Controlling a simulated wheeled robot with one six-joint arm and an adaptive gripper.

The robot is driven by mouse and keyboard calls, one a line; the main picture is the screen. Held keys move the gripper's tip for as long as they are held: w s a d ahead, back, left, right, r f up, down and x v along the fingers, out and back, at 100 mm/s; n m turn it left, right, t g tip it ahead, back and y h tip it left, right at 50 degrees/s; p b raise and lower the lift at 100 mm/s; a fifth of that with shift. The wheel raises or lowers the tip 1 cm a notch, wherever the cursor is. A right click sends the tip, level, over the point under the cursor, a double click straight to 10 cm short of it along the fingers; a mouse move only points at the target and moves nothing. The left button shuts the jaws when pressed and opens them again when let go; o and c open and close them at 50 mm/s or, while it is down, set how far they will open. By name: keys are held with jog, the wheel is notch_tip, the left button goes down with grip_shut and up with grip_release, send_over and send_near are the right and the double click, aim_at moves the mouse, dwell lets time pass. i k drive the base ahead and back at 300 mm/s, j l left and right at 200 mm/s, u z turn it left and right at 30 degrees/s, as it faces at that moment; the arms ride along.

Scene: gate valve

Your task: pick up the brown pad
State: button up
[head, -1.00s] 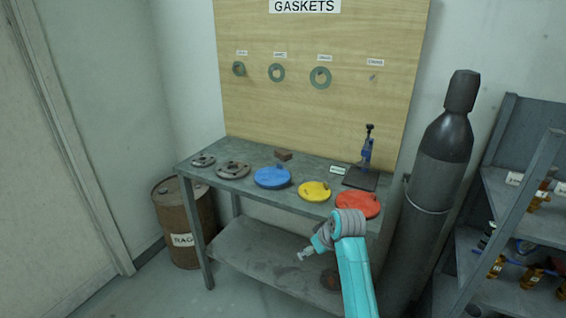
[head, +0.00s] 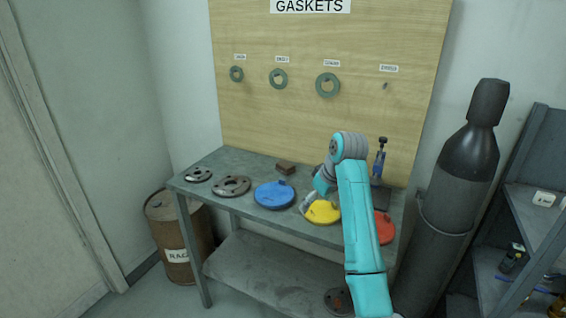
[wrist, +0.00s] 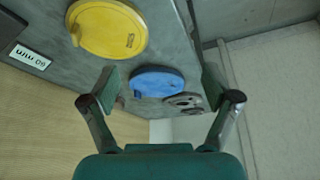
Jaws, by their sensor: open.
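The brown pad (head: 286,168) is a small brown block lying on the grey workbench, near the back edge by the board, behind the blue disc. My gripper (head: 306,204) is over the bench between the blue disc (head: 274,195) and the yellow disc (head: 323,212), in front and to the right of the pad. In the wrist view my gripper (wrist: 158,86) is open, with its two fingers wide apart and nothing between them. A small brownish patch beside the left finger there may be the pad, mostly hidden.
The workbench (head: 222,168) also holds two grey flanges, a red disc (head: 385,228) partly behind my arm, and a blue tool on a dark plate. The gasket board (head: 300,115) rises behind. A gas cylinder (head: 455,190) and shelves stand right; a rag drum (head: 180,250) stands left.

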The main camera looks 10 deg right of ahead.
aim_at(285, 167)
jog(key=i, duration=1.1)
